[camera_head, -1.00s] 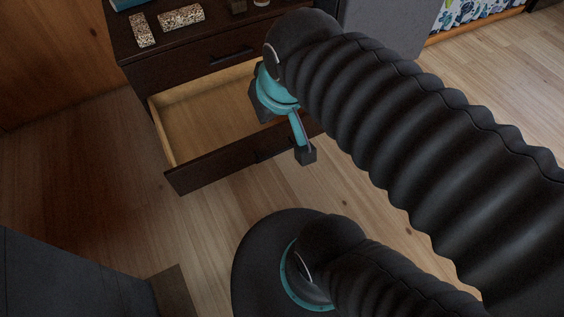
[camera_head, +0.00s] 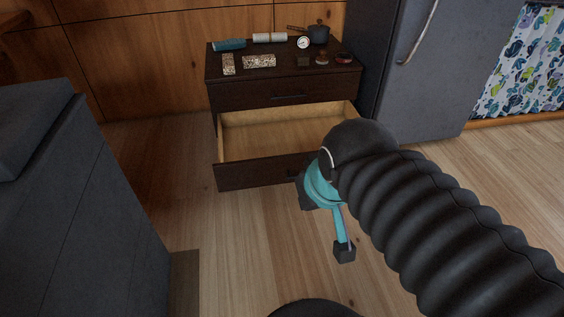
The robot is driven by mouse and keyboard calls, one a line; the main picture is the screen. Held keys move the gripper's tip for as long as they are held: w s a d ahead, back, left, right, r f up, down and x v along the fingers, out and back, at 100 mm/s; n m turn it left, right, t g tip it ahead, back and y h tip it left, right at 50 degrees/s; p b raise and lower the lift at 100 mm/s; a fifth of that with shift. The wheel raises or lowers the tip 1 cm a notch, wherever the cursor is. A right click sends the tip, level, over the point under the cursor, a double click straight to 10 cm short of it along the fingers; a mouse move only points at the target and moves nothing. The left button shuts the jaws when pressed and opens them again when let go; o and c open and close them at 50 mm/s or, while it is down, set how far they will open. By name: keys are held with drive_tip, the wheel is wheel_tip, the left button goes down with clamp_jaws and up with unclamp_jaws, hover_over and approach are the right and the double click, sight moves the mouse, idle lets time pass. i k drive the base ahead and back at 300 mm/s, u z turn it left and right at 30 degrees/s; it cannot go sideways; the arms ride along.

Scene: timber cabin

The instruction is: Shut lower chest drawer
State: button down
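The dark brown chest (camera_head: 225,94) stands against the timber wall, its upper drawer (camera_head: 255,95) closed. The lower drawer (camera_head: 250,176) is pulled well out, and its pale wooden inside looks empty. My gripper (camera_head: 343,252) shows at the end of my black ribbed arm, in front of and to the right of the drawer's front in the picture. One teal finger with a dark tip points down toward the floor. The other finger is mostly hidden, so I cannot tell its opening. The arm covers the right end of the drawer front. I see no contact with the drawer.
On the chest top are a dark pot (camera_head: 318,34), a small clock (camera_head: 303,42), a teal roll (camera_head: 229,44) and speckled blocks (camera_head: 259,61). A grey fridge (camera_head: 425,75) stands close on the right. A dark grey unit (camera_head: 90,210) fills the left. Wooden floor lies clear before the drawer.

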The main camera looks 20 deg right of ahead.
sight(260, 147)
drive_tip(key=u, duration=0.8)
drive_tip(key=i, duration=1.2)
drive_tip(key=z, duration=1.6)
